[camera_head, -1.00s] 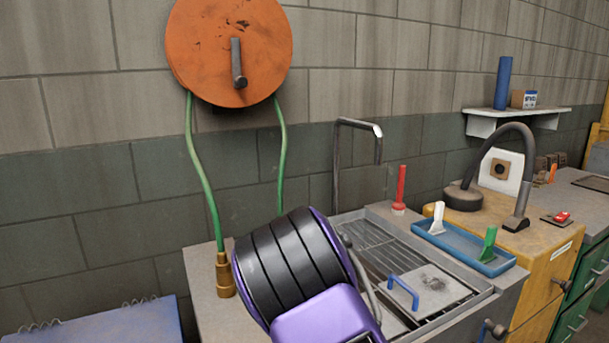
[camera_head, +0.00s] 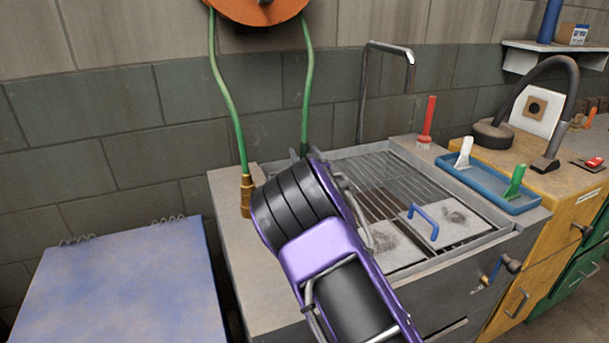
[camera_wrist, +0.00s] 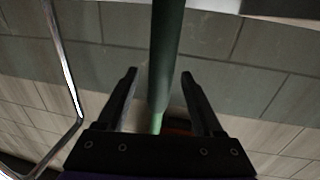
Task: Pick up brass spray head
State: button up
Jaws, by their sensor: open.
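The brass spray head (camera_head: 246,195) hangs at the lower end of a green hose (camera_head: 226,95) in the head view. It is upright at the back left of the grey counter, just left of my arm. My gripper (camera_wrist: 158,74) is open in the wrist view, and its two dark fingers are apart. A green hose (camera_wrist: 164,50) runs between or behind the fingers; I cannot tell which hose it is or whether it touches them. I cannot make out the spray head in the wrist view.
The sink with a wire rack (camera_head: 375,180) lies right of my arm, with a bent metal pipe (camera_head: 388,47) behind it. A red brush (camera_head: 428,120) and a blue tray (camera_head: 485,185) stand further right. An orange reel (camera_head: 258,8) is on the wall.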

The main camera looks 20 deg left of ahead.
grip_shut()
dwell(1.3)
